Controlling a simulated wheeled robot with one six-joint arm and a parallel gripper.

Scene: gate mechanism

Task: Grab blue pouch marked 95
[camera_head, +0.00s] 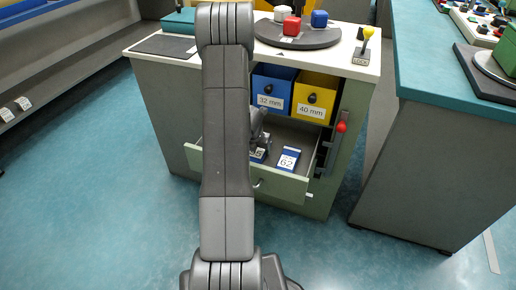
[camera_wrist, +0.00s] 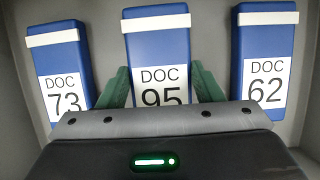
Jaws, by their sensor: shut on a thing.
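The blue pouch marked DOC 95 (camera_wrist: 158,40) stands in the middle of the wrist view, with a white band near its top and a white label. It also shows partly in the head view (camera_head: 259,155), inside the open drawer. My gripper (camera_wrist: 160,90) has its green fingers on both sides of this pouch and is shut on it. The lower part of the label is hidden behind the gripper body. In the head view my gripper (camera_head: 259,138) reaches down into the drawer and is partly hidden by my arm.
A blue pouch marked 73 (camera_wrist: 58,50) lies to the left, and one marked 62 (camera_wrist: 263,45) to the right, close to the fingers. The drawer (camera_head: 283,190) has raised walls. Above it are blue (camera_head: 272,85) and yellow (camera_head: 316,92) boxes. A red-knobbed lever (camera_head: 341,127) stands at right.

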